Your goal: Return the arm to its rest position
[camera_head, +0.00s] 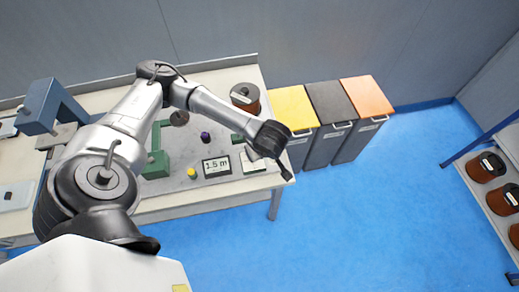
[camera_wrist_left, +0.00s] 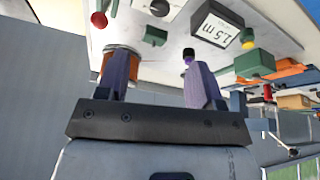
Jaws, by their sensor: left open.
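My left arm (camera_head: 212,103) reaches from the lower left across the bench in the head view. My left gripper (camera_head: 286,174) hangs at the bench's right front corner, pointing down and right. In the left wrist view my left gripper (camera_wrist_left: 153,60) shows two fingers spread apart with nothing held between them. Part of a copper-coloured spool (camera_wrist_left: 108,62) shows behind one finger. My right gripper is in neither view.
The bench (camera_head: 230,78) carries a green winder frame (camera_head: 157,163), a "1.5 m" display (camera_head: 216,167) and a copper spool (camera_head: 246,98). Yellow (camera_head: 293,107), dark (camera_head: 331,101) and orange (camera_head: 367,96) bins stand right of it. A spool shelf (camera_head: 484,205) is far right. The blue floor between is clear.

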